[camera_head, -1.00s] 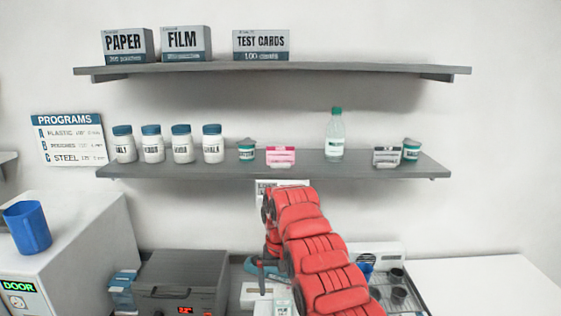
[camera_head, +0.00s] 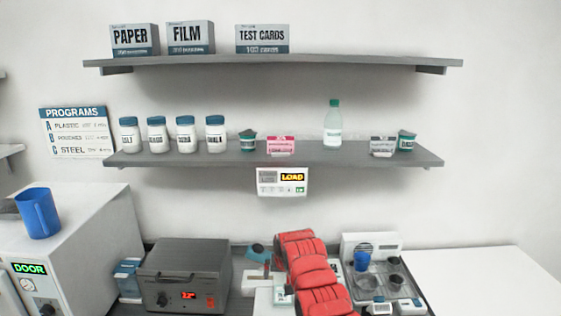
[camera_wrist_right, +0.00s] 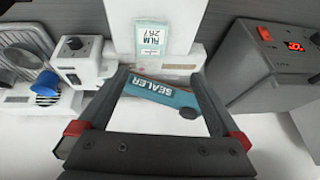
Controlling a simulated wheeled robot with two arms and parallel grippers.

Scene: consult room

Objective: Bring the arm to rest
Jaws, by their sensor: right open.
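My right arm (camera_head: 308,272) is red and rises from the bottom edge of the head view over the counter. Its gripper is mostly hidden by the arm there. In the wrist view my right gripper (camera_wrist_right: 160,76) is open, with two dark fingers apart and nothing held between them. Beyond the fingers lie the teal sealer (camera_wrist_right: 165,95) and a white-and-green film pouch (camera_wrist_right: 152,45) on a white device. A teal part of the sealer (camera_head: 258,250) also shows left of the arm in the head view. My left gripper is not in view.
A grey box device with a red display (camera_head: 187,275) stands left of the arm. A white unit with cups (camera_head: 371,245) stands right. A blue mug (camera_head: 38,213) sits on the left cabinet. Two shelves (camera_head: 272,160) hold jars and boxes above. The white right-hand counter (camera_head: 490,285) is clear.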

